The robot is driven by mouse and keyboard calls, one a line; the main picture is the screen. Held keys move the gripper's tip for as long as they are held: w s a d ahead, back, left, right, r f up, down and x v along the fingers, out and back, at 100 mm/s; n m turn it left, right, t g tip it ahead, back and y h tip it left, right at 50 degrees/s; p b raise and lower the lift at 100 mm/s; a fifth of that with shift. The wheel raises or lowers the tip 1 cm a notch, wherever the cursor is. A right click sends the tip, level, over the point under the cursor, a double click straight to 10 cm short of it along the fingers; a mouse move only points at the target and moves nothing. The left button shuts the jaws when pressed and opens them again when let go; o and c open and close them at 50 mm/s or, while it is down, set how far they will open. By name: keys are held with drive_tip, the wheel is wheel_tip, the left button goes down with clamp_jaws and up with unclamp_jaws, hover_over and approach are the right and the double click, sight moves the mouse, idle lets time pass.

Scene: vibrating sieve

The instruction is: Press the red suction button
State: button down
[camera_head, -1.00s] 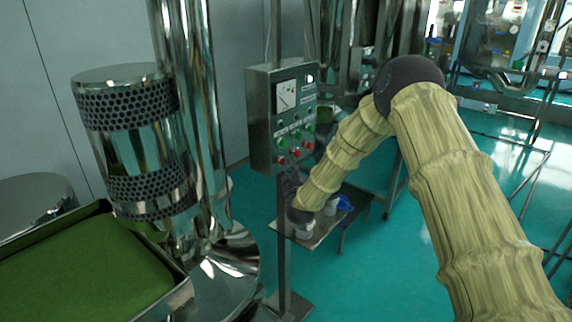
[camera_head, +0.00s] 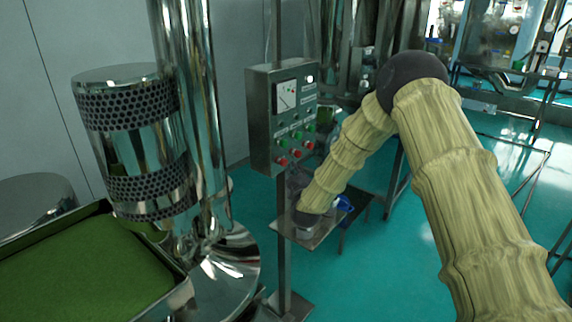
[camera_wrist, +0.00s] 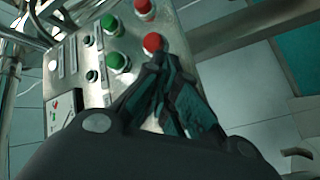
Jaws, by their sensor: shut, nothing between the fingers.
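The grey control box (camera_head: 282,118) hangs on a post and carries a dial and rows of red and green buttons. In the wrist view, one red button (camera_wrist: 152,42) sits right at the tips of my gripper (camera_wrist: 158,60); another red button (camera_wrist: 143,7) is above it. Green buttons (camera_wrist: 118,62) are to the left. My gripper is shut and empty, its fingertips just below the nearer red button; I cannot tell whether they touch it. The labels are too small to read, so I cannot tell which button is suction.
A steel perforated cylinder (camera_head: 135,135) and a tall pipe stand left of the box. A green-filled tray (camera_head: 80,270) is at the lower left. A small table (camera_head: 318,235) with a blue item (camera_head: 344,203) is beneath my wrist.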

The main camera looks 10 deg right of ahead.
drive_tip(key=shift+s+d, duration=0.8)
drive_tip(key=shift+s, duration=0.2)
drive_tip(key=shift+s+d, duration=0.75)
drive_tip(key=shift+s, duration=0.25)
idle(0.8)
